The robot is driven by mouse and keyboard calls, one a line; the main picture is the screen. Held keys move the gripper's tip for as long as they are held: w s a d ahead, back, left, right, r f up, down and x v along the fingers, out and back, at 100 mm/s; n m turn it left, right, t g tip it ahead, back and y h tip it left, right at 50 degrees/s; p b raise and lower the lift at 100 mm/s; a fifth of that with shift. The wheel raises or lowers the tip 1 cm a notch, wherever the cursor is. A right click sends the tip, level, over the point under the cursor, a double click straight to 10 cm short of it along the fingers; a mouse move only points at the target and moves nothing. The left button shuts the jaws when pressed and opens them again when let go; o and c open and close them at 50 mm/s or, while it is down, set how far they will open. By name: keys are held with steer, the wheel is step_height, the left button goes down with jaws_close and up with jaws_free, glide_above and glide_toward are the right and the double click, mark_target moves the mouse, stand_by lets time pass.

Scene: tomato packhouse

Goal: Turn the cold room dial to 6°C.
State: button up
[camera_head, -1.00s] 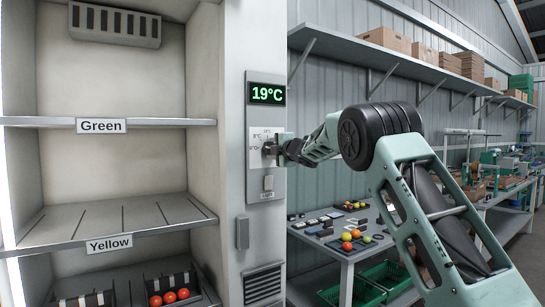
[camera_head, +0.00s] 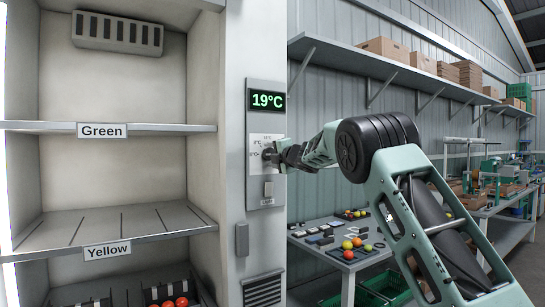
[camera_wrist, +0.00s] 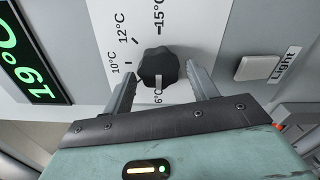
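The cold room dial is a black ridged knob (camera_wrist: 158,66) on a white scale plate (camera_wrist: 105,20) in the wrist view. Labels 6°C, 10°C, 12°C and 15°C show around it. A light strip on the knob's lower side lies by the 6°C label; whether it is the pointer, I cannot tell. My gripper (camera_wrist: 161,72) is open, one finger on each side of the knob, with gaps visible. In the head view my gripper (camera_head: 271,156) is at the dial plate (camera_head: 256,142) and largely hides the knob. The green display (camera_head: 267,100) reads 19°C.
A light switch (camera_head: 268,189) sits below the dial; it also shows in the wrist view (camera_wrist: 253,66). Left is the open cold room with shelves labelled Green (camera_head: 101,130) and Yellow (camera_head: 107,251). A workbench (camera_head: 345,262) with tomatoes stands to the right.

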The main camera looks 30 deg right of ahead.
steer(key=shift+s, duration=0.1)
steer(key=s+b, duration=0.5)
steer(key=s, duration=1.2)
steer(key=shift+d+b, duration=0.35)
steer(key=shift+s, duration=0.1)
steer(key=shift+a, duration=0.1)
